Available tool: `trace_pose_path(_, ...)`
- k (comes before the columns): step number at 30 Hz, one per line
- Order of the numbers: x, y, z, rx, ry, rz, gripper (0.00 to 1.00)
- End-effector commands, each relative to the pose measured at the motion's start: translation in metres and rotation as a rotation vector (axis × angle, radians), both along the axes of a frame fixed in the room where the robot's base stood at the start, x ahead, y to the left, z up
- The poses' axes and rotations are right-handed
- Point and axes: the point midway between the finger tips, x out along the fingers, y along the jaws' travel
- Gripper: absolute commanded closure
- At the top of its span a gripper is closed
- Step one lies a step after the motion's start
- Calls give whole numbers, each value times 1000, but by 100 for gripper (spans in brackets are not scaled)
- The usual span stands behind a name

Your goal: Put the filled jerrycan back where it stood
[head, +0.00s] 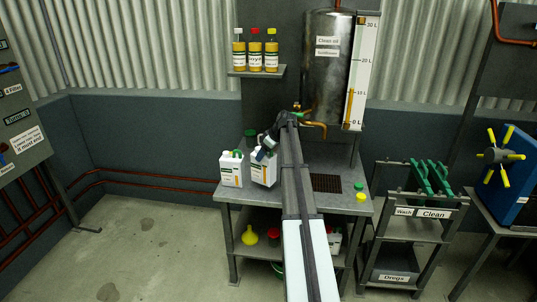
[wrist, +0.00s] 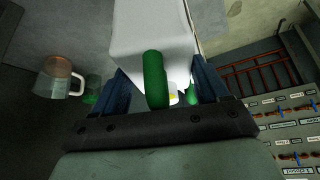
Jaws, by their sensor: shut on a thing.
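Two white jerrycans with green tops and labels show side by side at the left end of the workbench (head: 232,196). My gripper (head: 266,150) is at the top of the right-hand jerrycan (head: 262,173). In the wrist view, my blue fingers (wrist: 160,78) are on either side of its green handle (wrist: 154,80), with the white body (wrist: 150,30) beyond. The gripper is shut on this jerrycan, which looks upright. I cannot tell whether its base touches the bench. The other jerrycan (head: 231,170) stands close on its left. My forearm hides part of the bench.
The clean oil tank (head: 328,75) with its brass tap (head: 315,126) hangs above a dark grate (head: 326,183). Green (head: 359,187) and yellow (head: 361,197) caps lie at the bench's right. A clear jug (wrist: 62,77) shows in the wrist view. Bottles (head: 256,55) stand on a shelf.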

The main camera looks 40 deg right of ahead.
Motion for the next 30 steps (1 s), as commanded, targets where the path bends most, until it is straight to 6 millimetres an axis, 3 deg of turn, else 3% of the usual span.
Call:
trace_pose_path(10,0,0,-30,1,-3,0,100)
trace_pose_path(23,0,0,-35,0,-3,0,100)
trace_pose_path(24,-1,0,-36,0,0,0,25)
trace_pose_path(30,0,0,-36,0,0,0,6)
